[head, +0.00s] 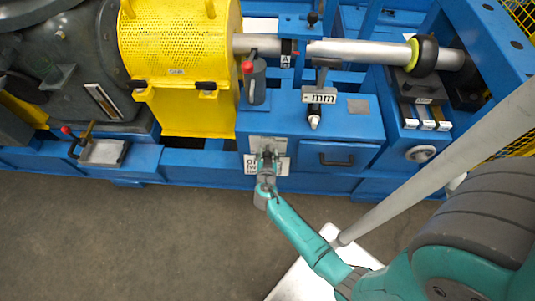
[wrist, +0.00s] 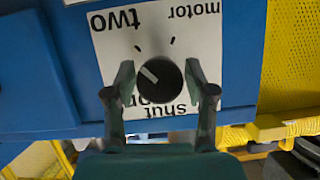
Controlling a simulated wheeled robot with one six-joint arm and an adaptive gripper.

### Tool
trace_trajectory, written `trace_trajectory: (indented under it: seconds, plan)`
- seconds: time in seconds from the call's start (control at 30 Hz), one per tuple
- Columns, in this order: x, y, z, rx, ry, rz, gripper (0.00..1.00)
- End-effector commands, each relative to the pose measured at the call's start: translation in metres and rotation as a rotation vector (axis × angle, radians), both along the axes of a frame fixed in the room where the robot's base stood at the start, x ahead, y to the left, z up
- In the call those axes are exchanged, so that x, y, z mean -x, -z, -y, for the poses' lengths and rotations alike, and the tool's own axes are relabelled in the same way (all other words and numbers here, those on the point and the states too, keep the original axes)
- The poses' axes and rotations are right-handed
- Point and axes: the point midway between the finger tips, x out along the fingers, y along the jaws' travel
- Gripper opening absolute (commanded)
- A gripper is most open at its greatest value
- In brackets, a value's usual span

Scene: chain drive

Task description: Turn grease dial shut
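A round black dial (wrist: 160,80) shows in the wrist view on a white label plate (wrist: 105,45) on a blue panel. Its white pointer line points to the upper left. The plate's print appears upside down: "motor" and "two" above the dial, "shut" below it; other print is partly hidden. My gripper (wrist: 160,88) is open, with one finger on each side of the dial; I cannot tell whether they touch it. In the head view my gripper (head: 266,165) is at the label plate (head: 282,168) and hides the dial. The word "grease" is not readable.
Another round knob (head: 420,153) sits on the blue frame to the right. A drawer with a black handle (head: 330,158) is beside the plate. An oil can (head: 255,80) stands above, near the yellow mesh guard (head: 180,45). The floor (head: 120,240) at left is clear.

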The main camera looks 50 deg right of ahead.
Motion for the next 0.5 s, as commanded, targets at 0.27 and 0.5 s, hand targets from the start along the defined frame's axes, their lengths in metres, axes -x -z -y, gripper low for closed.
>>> trace_trajectory:
  seconds: [0.27, 0.5]
  plan:
    - [0.0001, 0.0, -0.0002, 0.001, 0.0, -0.001, 0.05]
    - [-0.0006, -0.0002, -0.0007, 0.024, -0.001, -0.03, 0.05]
